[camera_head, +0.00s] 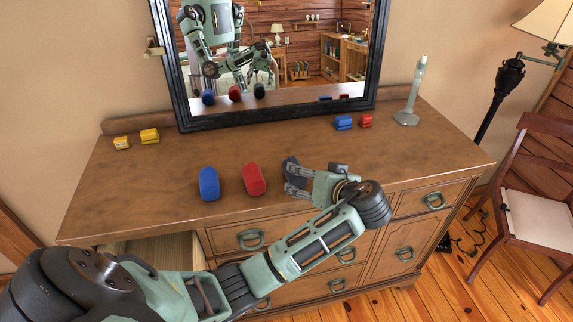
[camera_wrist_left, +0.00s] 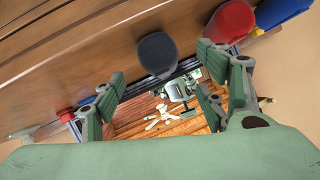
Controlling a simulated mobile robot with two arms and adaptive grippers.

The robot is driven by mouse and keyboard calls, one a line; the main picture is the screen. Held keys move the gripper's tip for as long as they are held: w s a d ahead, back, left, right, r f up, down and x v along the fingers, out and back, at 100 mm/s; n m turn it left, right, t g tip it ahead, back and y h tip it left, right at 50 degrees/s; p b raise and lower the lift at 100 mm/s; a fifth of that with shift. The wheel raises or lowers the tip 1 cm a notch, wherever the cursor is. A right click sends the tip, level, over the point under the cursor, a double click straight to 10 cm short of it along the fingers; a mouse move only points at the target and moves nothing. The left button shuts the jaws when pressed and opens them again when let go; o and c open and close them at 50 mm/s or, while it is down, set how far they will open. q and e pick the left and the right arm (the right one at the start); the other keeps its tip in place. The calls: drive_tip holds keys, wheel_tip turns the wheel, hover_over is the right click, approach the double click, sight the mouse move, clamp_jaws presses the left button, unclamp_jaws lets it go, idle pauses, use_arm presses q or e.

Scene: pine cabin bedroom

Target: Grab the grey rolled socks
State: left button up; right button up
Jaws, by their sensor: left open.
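The grey rolled socks (camera_head: 291,171) are a dark roll on the dresser top, right of a red roll, partly covered by my left gripper in the head view. My left gripper (camera_head: 310,181) is open and low over the dresser, just right of the socks. In the left wrist view, the grey socks (camera_wrist_left: 157,54) show their round end ahead of the open fingers (camera_wrist_left: 160,88), roughly between them. They look apart from the fingers. My right gripper is not in view.
A red roll (camera_head: 253,179) and a blue roll (camera_head: 208,184) stand left of the grey one on the dresser (camera_head: 150,190). Small yellow, blue and red items sit near the mirror (camera_head: 280,110). A candlestick (camera_head: 411,100) stands at the right. A drawer at front left is open.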

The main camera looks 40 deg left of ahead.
use_arm(q)
drive_tip(key=shift+w+a+f, duration=0.1)
drive_tip(key=shift+w+a, duration=0.1)
drive_tip(key=shift+a, duration=0.25)
drive_tip(key=shift+w+a+f, duration=0.1)
drive_tip(key=shift+w+a, duration=0.1)
drive_tip(key=shift+a, duration=0.2)
drive_tip(key=shift+p, duration=0.45)
drive_tip(key=shift+w+a+f+p, duration=0.2)
drive_tip(key=shift+w+a+p, duration=0.25)
drive_tip(key=shift+a+p, duration=0.2)
drive_tip(key=x, duration=0.3)
drive_tip(key=shift+d+f, duration=0.1)
drive_tip(key=shift+f, duration=0.1)
drive_tip(key=shift+w+a+f, duration=0.1)
drive_tip(key=shift+a+f, duration=0.05)
drive_tip(key=shift+a, duration=0.05)
drive_tip(key=shift+d, duration=0.15)
drive_tip(key=c, duration=1.2)
drive_tip(key=shift+c, duration=0.3)
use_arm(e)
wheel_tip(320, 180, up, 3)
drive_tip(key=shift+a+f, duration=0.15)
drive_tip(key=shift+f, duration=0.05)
